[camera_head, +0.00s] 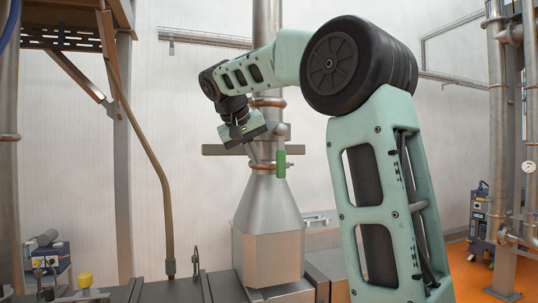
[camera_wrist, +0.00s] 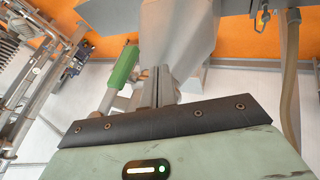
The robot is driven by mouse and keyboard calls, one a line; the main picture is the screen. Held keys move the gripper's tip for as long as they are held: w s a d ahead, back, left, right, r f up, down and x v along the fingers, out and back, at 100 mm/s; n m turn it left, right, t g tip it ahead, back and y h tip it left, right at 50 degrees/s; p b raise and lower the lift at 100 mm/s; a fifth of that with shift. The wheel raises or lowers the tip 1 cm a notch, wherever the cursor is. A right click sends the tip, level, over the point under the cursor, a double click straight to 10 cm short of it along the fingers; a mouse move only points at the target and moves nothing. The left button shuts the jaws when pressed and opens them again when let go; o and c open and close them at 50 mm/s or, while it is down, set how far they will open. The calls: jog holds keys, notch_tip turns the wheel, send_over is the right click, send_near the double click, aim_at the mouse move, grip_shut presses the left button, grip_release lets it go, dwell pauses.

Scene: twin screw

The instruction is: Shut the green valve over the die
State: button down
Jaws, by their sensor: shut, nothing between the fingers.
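The green valve handle (camera_head: 281,163) stands upright on the right side of the vertical metal pipe, just above a tapered metal housing (camera_head: 270,205). In the wrist view the green handle (camera_wrist: 123,66) lies slanted, left of my fingers. My gripper (camera_head: 255,159) is at the pipe, left of the handle, pointing down. In the wrist view my gripper (camera_wrist: 157,78) has its fingers together with nothing between them. The fingers look apart from the handle; whether they touch the pipe or housing I cannot tell. No part is clearly recognisable as the die.
A flat metal bar (camera_head: 222,150) crosses behind my gripper. A bent brown pipe (camera_head: 160,180) stands to the left. Dark machine tops (camera_head: 180,290) lie below. Metal pipework (camera_head: 500,120) rises at far right. The orange floor (camera_wrist: 240,40) shows in the wrist view.

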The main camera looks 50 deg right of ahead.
aim_at(279, 151)
jog(key=d, duration=0.1)
jog(key=s+d+p, duration=0.2)
jog(key=d, duration=0.1)
jog(key=shift+f, duration=0.35)
jog(key=shift+f, duration=0.1)
jog(key=shift+s+d+h+b, duration=0.15)
jog(key=shift+h+b, duration=0.15)
jog(key=shift+b, duration=0.2)
